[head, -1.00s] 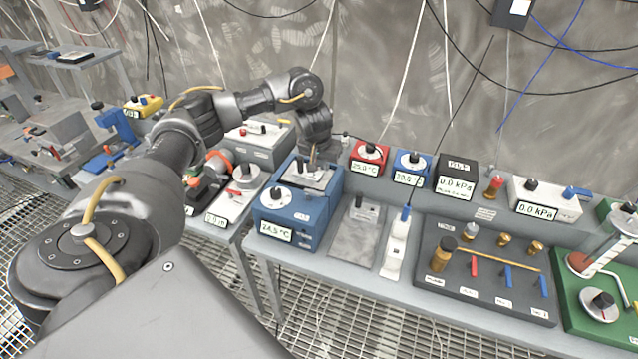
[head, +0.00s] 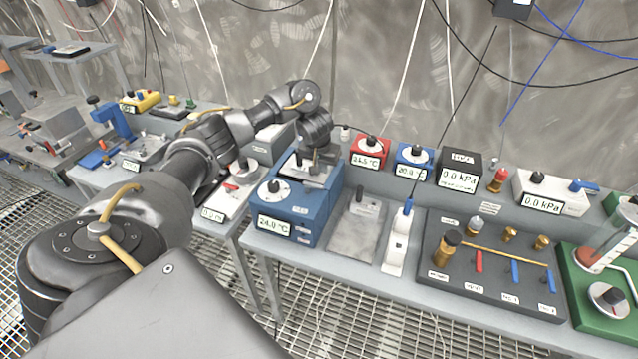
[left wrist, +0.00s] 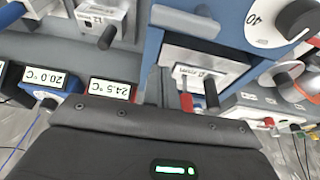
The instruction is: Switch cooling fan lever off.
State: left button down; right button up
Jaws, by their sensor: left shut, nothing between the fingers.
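My left gripper (head: 302,166) is shut and empty. It points down over the top of the blue box (head: 312,212), whose front display reads 24.0 °C. A pale metal plate (head: 285,168) lies on the box top, partly under the gripper. In the left wrist view, the gripper's dark body fills the bottom. A dark upright handle (left wrist: 211,94), possibly the fan lever, stands by a labelled pale plate (left wrist: 202,75), close to the fingers. I cannot tell whether they touch. The lever's position is unclear, as the gripper hides much of it. My right gripper is not in view.
A red box (head: 369,152) and a small blue box (head: 413,160) with knobs stand behind on the right. A dark valve board (head: 490,270) and a green base (head: 590,318) stand further right. A white switch strip (head: 397,243) is nearer.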

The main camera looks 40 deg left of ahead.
pick_arm(q)
jog(key=shift+s+d+f+p, duration=0.2)
jog(key=shift+s+f+p, duration=0.15)
jog(key=shift+s+p, duration=0.2)
jog(key=shift+s+d+f+p, duration=0.15)
jog(key=shift+s+f+p, duration=0.25)
jog(key=shift+s, duration=0.1)
jog(key=shift+s+d, duration=0.2)
jog(key=shift+s, duration=0.4)
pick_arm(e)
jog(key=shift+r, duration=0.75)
pick_arm(q)
jog(key=shift+f, duration=0.1)
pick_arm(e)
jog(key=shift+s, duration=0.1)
